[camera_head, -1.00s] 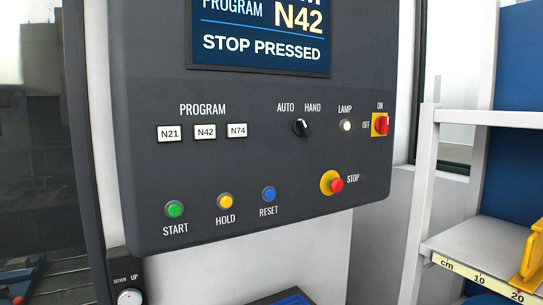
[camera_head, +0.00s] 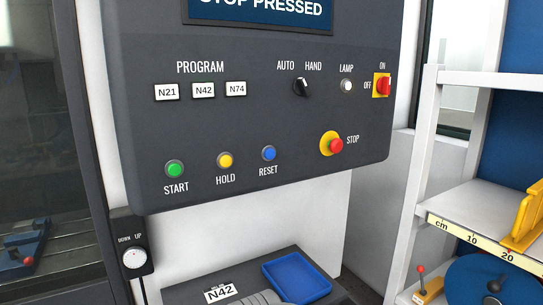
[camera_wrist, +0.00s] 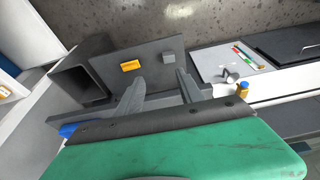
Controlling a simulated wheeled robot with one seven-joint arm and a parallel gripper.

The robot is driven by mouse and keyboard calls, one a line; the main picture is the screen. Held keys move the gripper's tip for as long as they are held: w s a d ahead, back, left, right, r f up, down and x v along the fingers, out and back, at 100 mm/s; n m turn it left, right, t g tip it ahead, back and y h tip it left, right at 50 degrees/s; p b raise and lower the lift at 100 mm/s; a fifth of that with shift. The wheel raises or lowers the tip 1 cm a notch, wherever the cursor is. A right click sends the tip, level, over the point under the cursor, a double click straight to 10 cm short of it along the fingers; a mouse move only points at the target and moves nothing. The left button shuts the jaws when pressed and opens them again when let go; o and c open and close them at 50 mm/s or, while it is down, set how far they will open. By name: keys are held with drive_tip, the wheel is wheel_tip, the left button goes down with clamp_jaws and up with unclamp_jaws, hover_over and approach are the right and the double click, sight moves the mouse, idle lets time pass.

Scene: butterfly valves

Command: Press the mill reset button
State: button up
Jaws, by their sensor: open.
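The blue reset button (camera_head: 269,153) is on the lower part of the dark control panel (camera_head: 290,125), above the label RESET. To its left are the yellow hold button (camera_head: 225,160) and the green start button (camera_head: 174,169). To its right is the red stop button (camera_head: 336,145) on a yellow base. The screen (camera_head: 262,8) at the top shows the words STOP PRESSED. The reset button is not in the wrist view.
A shelf (camera_head: 470,222) with a centimetre scale and a yellow part (camera_head: 524,220) stands at the right. A blue tray (camera_head: 296,281) lies below the panel. In the wrist view a yellow block (camera_wrist: 130,66) and a dark open box (camera_wrist: 82,80) lie beyond my fingers.

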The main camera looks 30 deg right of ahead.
clamp_jaws()
idle(1.4)
